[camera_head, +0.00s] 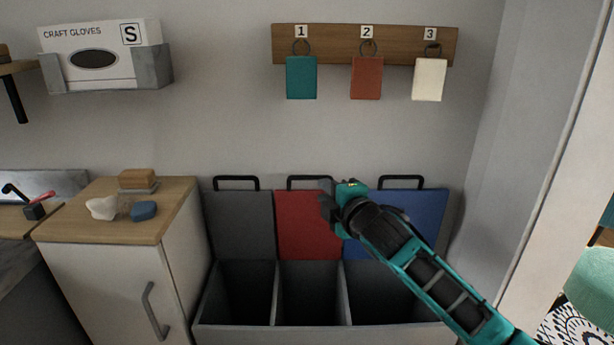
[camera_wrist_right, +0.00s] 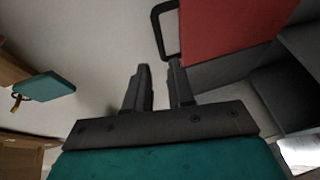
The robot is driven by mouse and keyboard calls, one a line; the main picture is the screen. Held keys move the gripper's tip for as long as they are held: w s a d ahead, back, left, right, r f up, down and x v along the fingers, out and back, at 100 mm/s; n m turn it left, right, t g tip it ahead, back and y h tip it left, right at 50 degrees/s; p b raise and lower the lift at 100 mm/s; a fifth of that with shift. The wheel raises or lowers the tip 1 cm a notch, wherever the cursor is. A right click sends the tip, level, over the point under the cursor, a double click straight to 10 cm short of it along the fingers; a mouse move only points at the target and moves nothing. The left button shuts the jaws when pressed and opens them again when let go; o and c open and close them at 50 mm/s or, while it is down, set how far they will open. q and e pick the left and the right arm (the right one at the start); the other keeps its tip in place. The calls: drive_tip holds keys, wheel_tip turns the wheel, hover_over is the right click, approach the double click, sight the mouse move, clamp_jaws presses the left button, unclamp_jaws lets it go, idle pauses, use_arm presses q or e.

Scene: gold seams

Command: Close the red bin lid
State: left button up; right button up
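The red bin lid (camera_head: 300,222) stands raised at the middle of the three-part bin, leaning back by the wall, with its compartment open below. Its black loop handle (camera_head: 309,179) is at the top edge. My right gripper (camera_head: 328,200) is over the lid's upper right part, just below and right of the handle. In the right wrist view, the red lid (camera_wrist_right: 232,28) and handle (camera_wrist_right: 156,28) are beyond my fingers. The two fingers (camera_wrist_right: 160,80) are apart with a narrow gap and nothing visible between them. One fingertip overlaps the handle's near end; I cannot tell whether they touch. My left gripper is not in view.
The grey lid (camera_head: 239,225) and blue lid (camera_head: 425,215) also stand raised on either side. My right arm covers part of the blue lid. A cabinet (camera_head: 110,275) adjoins the bin on the left. Colored tags hang from a wooden rack (camera_head: 335,48) above.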

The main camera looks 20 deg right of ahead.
sight(308, 179)
drive_tip(key=b+x, duration=0.2)
drive_tip(key=x, duration=0.9)
drive_tip(key=shift+b, duration=0.35)
drive_tip(key=shift+r, duration=0.1)
clamp_jaws()
